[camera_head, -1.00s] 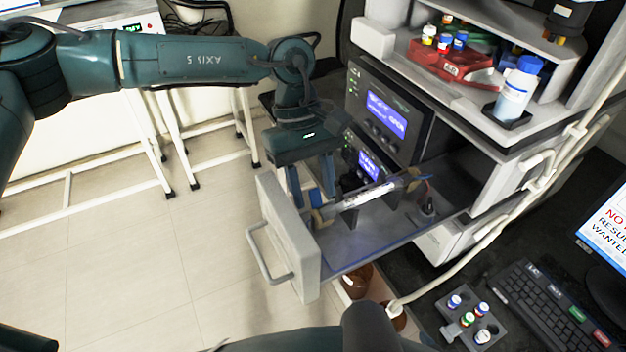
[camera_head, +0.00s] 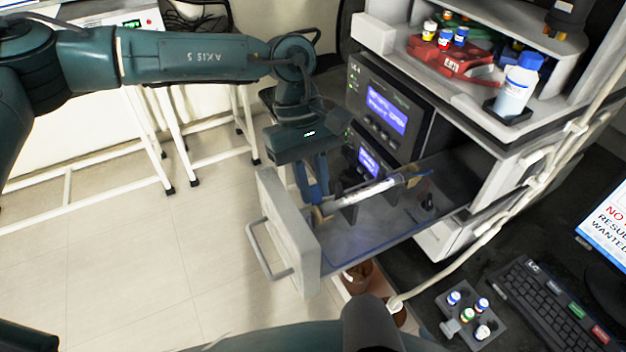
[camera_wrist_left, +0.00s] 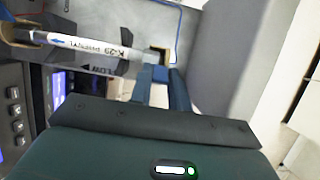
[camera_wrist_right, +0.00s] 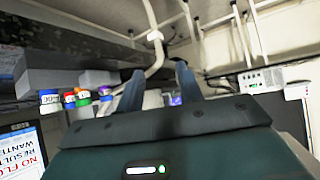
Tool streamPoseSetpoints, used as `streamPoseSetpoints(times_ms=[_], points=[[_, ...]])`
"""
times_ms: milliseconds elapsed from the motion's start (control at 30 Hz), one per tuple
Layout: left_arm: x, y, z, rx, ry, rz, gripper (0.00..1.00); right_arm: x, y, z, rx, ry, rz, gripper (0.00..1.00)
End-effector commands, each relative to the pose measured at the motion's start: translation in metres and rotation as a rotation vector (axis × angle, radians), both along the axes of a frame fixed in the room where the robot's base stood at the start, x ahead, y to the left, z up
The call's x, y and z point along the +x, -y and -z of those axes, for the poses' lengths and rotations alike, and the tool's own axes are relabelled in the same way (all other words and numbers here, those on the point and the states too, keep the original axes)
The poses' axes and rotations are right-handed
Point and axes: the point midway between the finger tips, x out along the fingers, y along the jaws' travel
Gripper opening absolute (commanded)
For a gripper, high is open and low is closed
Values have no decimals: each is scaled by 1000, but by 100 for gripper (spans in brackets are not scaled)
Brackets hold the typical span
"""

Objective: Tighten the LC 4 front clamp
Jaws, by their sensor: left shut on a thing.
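The column (camera_head: 372,192), a white tube marked K-29 PHENYL with a flow arrow, lies across dark holders in the pulled-out drawer (camera_head: 375,238) below the LC 4 unit (camera_head: 388,110). It also shows in the left wrist view (camera_wrist_left: 85,48). The tan front clamp (camera_head: 321,213) is at the column's near end, behind the drawer front; in the left wrist view (camera_wrist_left: 160,52) it is at the fingertips. My left gripper (camera_head: 314,203) points down and is shut on this clamp, which its fingers partly hide. My right gripper (camera_wrist_right: 158,78) is open and empty, away from the drawer.
The grey drawer front (camera_head: 290,235) with its handle (camera_head: 268,255) stands close beside my left fingers. A red vial rack (camera_head: 455,65) and a blue-capped bottle (camera_head: 517,85) stand on the shelf above. A grey vial rack (camera_head: 470,315) and a keyboard (camera_head: 555,300) are lower right.

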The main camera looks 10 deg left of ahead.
Motion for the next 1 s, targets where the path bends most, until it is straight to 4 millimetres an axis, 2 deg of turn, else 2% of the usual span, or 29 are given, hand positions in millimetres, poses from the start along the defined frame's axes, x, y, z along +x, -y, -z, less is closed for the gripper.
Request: streamPoseSetpoints(times_ms=[333,500,1000], points=[[-6,5,2,82,121,5,0,0,-2,19,13,13,4,36],[-12,9,2,158,226,5,0,4,-10,25,32,48,-12,36],[-24,18,-2,332,465,1,0,10,-31,31,88,129,-71,36]])
